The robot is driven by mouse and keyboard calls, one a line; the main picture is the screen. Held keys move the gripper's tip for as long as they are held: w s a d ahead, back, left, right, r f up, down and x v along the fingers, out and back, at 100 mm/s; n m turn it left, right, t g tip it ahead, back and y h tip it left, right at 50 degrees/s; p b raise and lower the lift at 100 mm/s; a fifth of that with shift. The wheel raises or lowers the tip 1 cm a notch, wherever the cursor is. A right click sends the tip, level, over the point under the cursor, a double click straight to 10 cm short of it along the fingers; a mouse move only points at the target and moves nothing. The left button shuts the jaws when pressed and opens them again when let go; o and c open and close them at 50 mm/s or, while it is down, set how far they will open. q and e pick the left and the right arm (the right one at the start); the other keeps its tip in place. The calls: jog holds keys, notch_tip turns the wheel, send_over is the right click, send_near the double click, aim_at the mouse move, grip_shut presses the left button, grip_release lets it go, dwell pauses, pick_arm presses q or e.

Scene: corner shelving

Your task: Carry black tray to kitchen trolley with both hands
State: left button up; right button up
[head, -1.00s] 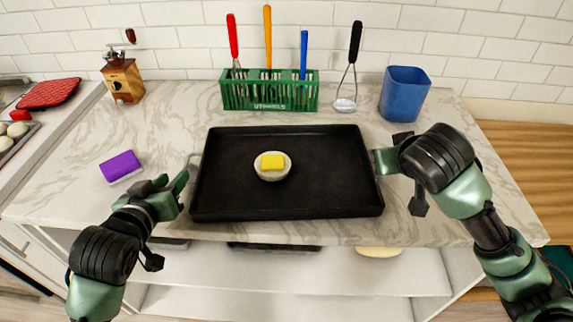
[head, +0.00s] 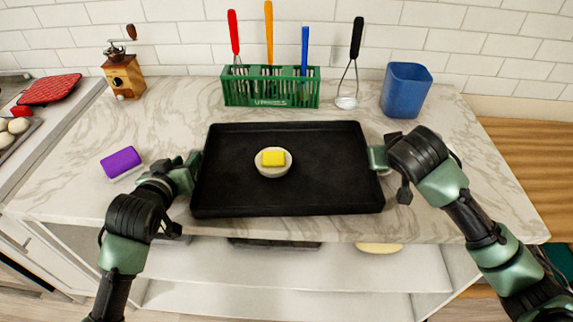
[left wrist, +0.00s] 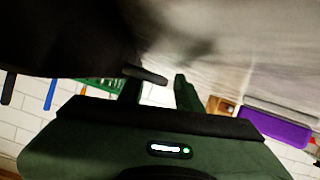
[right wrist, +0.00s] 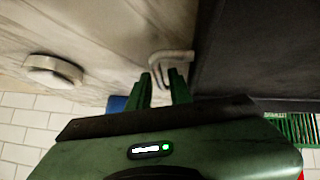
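My left gripper (head: 192,172) is at the tray's left edge, hiding the handle there. In the left wrist view its fingers (left wrist: 158,90) are apart, close under the dark tray. My right gripper (head: 378,158) is at the tray's right edge. In the right wrist view its fingertips (right wrist: 161,82) stand closer together at the grey tray handle (right wrist: 172,57); whether they grip it is unclear. I cannot make out a kitchen trolley.
A green utensil rack (head: 270,92) and a blue cup (head: 405,90) stand behind the tray. A wooden grinder (head: 123,77) and a purple sponge (head: 121,162) are on the left. A white shelf (head: 300,265) is below the counter. A wooden surface (head: 525,170) lies right.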

pick_arm(q)
jog(key=c, duration=0.3)
pick_arm(e)
jog(key=c, duration=0.3)
pick_arm(q)
grip_shut()
pick_arm(e)
grip_shut()
dwell(0.4)
